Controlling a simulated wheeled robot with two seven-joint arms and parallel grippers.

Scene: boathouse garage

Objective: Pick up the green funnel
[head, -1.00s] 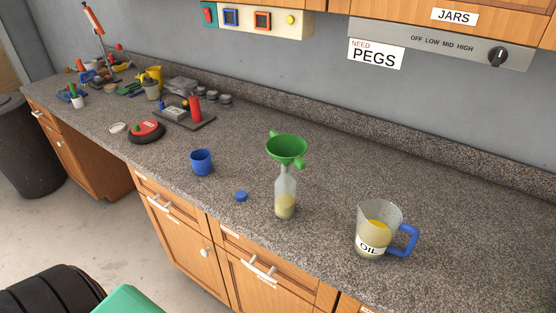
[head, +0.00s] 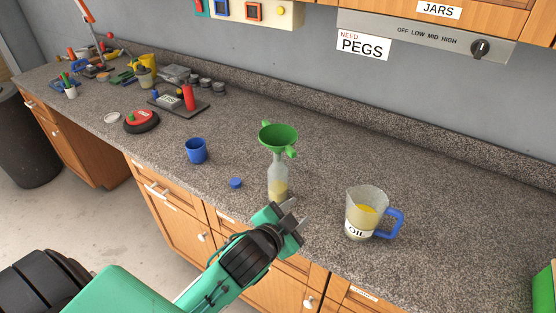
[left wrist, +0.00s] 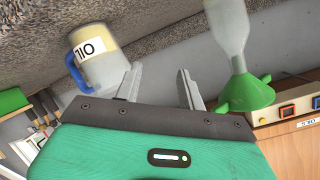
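The green funnel (head: 278,137) sits upright in the neck of a clear bottle (head: 278,178) with some yellowish liquid in it, on the granite counter. My left gripper (head: 290,211) is just in front of the bottle's base and to its right, below the funnel and apart from it. In the left wrist view, its two fingers (left wrist: 158,88) are spread with nothing between them. That view is upside down, with the funnel (left wrist: 246,93) and bottle (left wrist: 229,35) to the right of the fingers. My right gripper is not in view.
A clear oil jug (head: 364,212) with a blue handle stands right of the gripper. A blue cup (head: 196,150) and a blue cap (head: 235,183) are left of the bottle. A red and black round item (head: 142,121) is farther left. The counter (head: 450,180) behind the jug is clear.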

